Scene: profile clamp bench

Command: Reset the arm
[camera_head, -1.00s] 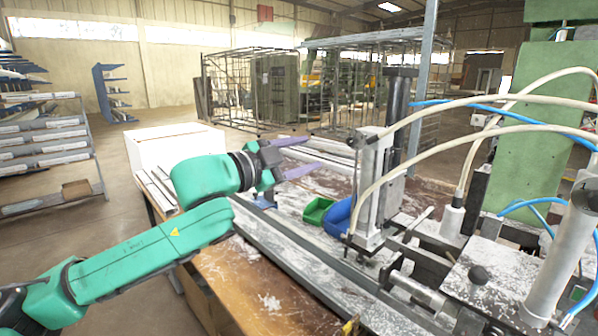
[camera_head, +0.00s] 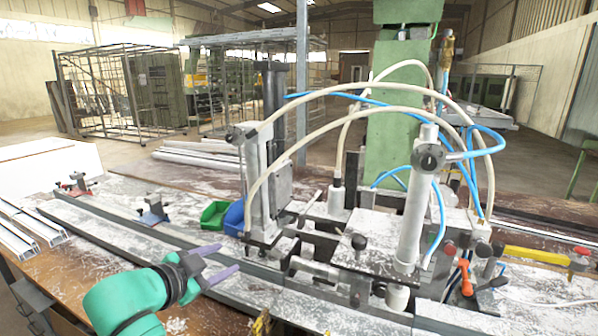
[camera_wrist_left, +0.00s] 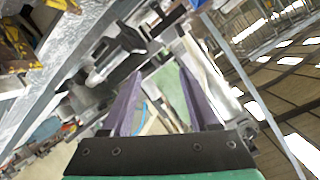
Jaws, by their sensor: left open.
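My left gripper (camera_head: 215,262) is in the lower left of the head view, on a green arm. Its two purple fingers point right and are spread apart with nothing between them. It is in front of the clamp machine (camera_head: 262,190) and appears over the long grey profile rail (camera_head: 130,232). In the left wrist view the two purple fingers (camera_wrist_left: 160,100) also stand apart and empty, with machine parts beyond them. My right gripper is in neither view.
A green bin (camera_head: 214,214) and a blue bin (camera_head: 234,216) stand left of the clamp machine. Small clamps, one with a blue base (camera_head: 153,212), sit along the rail. White and blue hoses arch over the machine. White profiles (camera_head: 28,236) lie at the left.

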